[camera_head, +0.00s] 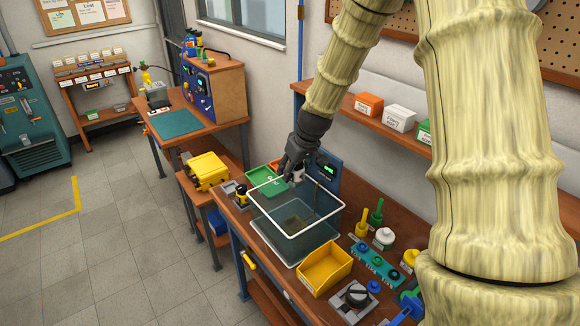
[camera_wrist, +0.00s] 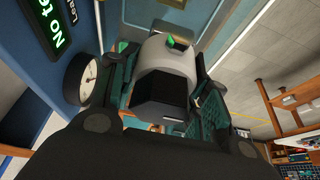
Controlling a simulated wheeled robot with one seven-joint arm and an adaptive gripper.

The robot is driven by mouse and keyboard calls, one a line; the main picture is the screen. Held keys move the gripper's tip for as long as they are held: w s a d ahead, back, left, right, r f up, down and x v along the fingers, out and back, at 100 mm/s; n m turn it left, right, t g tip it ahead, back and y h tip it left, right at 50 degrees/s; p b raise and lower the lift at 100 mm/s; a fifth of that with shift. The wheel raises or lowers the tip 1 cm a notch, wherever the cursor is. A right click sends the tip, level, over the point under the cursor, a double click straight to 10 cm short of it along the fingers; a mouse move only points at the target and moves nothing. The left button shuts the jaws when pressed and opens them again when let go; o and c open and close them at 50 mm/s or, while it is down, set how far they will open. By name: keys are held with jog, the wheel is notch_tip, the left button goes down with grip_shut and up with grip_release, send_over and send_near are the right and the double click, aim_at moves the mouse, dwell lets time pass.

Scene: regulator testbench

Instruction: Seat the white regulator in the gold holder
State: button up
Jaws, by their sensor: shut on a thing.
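The white regulator (camera_wrist: 168,58) is between the dark fingers of my gripper (camera_wrist: 160,85) in the wrist view, with a black block-shaped part toward the camera. In the head view my gripper (camera_head: 295,165) is above the back rim of the clear tank (camera_head: 338,226), and a small white part of the regulator (camera_head: 299,172) shows at its fingertips. I cannot clearly make out a gold holder. A dull olive-gold block (camera_head: 294,221) shows through the tank walls, and I cannot tell if it is the holder.
A blue panel (camera_head: 327,172) with a green display stands behind the tank. A round gauge (camera_wrist: 82,78) is close to the gripper in the wrist view. A yellow bin (camera_head: 327,268), a green tray (camera_head: 267,181) and several knobs crowd the bench. A shelf with boxes (camera_head: 398,118) hangs behind.

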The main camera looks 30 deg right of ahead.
jog(key=shift+s+f, duration=0.1)
jog(key=shift+s, duration=0.2)
jog(key=shift+a+f+b, duration=0.1)
jog(key=shift+f+b, duration=0.15)
jog(key=shift+b, duration=0.1)
jog(key=x, duration=0.1)
jog(key=b+x, duration=0.1)
jog(key=shift+w+f, duration=0.2)
jog(key=shift+w, duration=0.2)
jog(key=shift+s+f+b, duration=0.3)
jog(key=shift+s+b, duration=0.05)
jog(key=shift+s, duration=0.2)
jog(key=shift+w+f, duration=0.2)
jog(key=shift+w, duration=0.15)
jog(key=shift+s+r, duration=0.1)
jog(key=shift+s, duration=0.1)
